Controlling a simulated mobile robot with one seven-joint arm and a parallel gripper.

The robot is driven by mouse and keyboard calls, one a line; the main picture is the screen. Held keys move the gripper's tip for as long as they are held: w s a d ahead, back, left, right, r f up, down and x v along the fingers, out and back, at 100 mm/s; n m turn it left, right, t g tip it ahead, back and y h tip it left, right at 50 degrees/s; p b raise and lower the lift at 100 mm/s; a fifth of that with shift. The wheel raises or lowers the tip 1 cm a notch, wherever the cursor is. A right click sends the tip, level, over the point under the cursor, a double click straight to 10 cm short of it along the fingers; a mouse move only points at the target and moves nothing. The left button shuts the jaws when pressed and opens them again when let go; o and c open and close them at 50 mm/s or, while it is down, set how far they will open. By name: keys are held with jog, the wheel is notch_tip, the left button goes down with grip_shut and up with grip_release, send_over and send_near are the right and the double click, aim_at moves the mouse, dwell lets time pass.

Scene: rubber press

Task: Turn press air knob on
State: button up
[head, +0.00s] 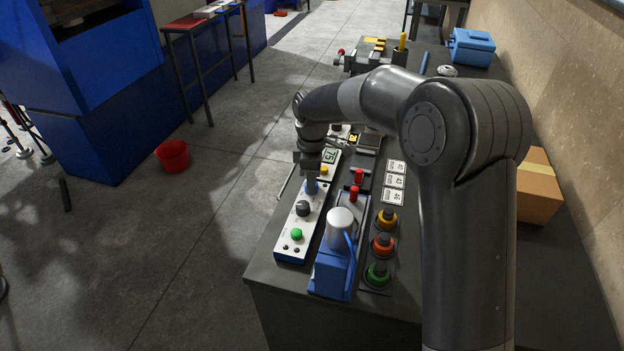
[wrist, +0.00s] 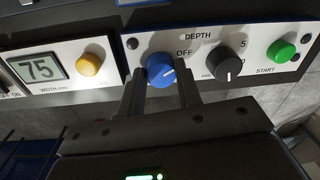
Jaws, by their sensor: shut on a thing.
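A blue knob (wrist: 161,70) with a white pointer line sits on a white panel (wrist: 211,47) in the wrist view. Its line points up and right, toward the word OFF. My gripper (wrist: 160,84) is shut on the blue knob, one finger on each side. In the head view my gripper (head: 311,166) reaches down onto the blue knob (head: 311,187) on the long panel. No press air label is legible; parts of the panel behind my fingers are hidden.
A black knob (wrist: 230,66) and a green START button (wrist: 280,50) are to the right. A yellow button (wrist: 89,64) and a display reading 75 (wrist: 40,67) are left. A blue device (head: 334,268) and red switches (head: 356,192) crowd the dark bench (head: 285,312).

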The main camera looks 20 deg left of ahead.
jog(key=m, duration=0.8)
jog(key=shift+y, duration=0.3)
jog(key=m, duration=0.5)
jog(key=shift+s, duration=0.1)
jog(key=shift+m, duration=2)
jog(key=shift+t, duration=0.3)
jog(key=o, duration=1)
jog(key=shift+r, duration=0.1)
